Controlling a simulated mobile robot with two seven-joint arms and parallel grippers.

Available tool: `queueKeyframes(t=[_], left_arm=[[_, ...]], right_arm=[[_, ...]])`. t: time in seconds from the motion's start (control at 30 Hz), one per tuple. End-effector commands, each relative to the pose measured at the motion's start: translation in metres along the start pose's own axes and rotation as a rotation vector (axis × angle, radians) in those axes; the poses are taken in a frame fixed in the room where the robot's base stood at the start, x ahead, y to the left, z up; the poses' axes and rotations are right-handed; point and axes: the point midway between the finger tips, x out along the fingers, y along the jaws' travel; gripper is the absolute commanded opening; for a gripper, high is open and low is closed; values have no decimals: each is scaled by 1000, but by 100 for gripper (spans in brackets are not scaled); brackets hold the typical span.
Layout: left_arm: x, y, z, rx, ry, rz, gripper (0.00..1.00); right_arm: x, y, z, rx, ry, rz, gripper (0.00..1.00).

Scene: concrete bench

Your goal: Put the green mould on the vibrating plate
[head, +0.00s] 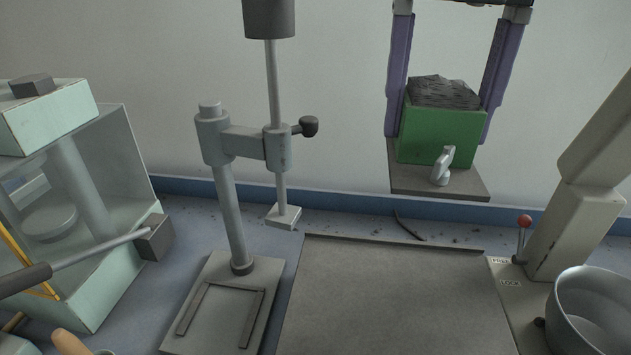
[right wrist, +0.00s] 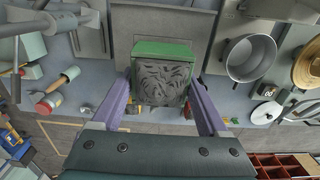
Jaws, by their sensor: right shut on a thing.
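The green mould (head: 440,137) is filled to the top with rough grey concrete and has a grey base with a small clamp at its front. My right gripper (head: 438,128) has its purple fingers on both sides of the mould and holds it up, apart from the bench. In the right wrist view the mould (right wrist: 160,48) sits between the fingers. The vibrating plate, a wide flat grey slab (head: 390,300), lies lower and nearer in the head view, with its top bare. My left gripper is not in view.
A grey stand (head: 230,210) with a vertical rod rises left of the plate. A pale column with a red-knobbed lever (head: 524,222) and a metal bowl (head: 590,310) stand at the right. A glass-sided cabinet (head: 80,190) and a hammer (head: 155,237) are at the left.

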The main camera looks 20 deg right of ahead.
Motion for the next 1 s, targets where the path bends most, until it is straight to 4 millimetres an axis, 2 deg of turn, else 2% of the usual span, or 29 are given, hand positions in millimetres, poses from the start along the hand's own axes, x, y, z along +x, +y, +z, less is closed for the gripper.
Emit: queueKeyframes(t=[0.5, 0.6, 0.77, 1.0], left_arm=[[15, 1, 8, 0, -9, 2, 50], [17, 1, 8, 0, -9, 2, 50], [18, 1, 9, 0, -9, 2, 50], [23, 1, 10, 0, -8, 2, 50]], right_arm=[[127, -1, -1, 0, 2, -3, 0], [141, -1, -1, 0, 0, -2, 0], [152, 0, 0, -1, -2, 0, 0], [186, -1, 0, 1, 0, -1, 0]])
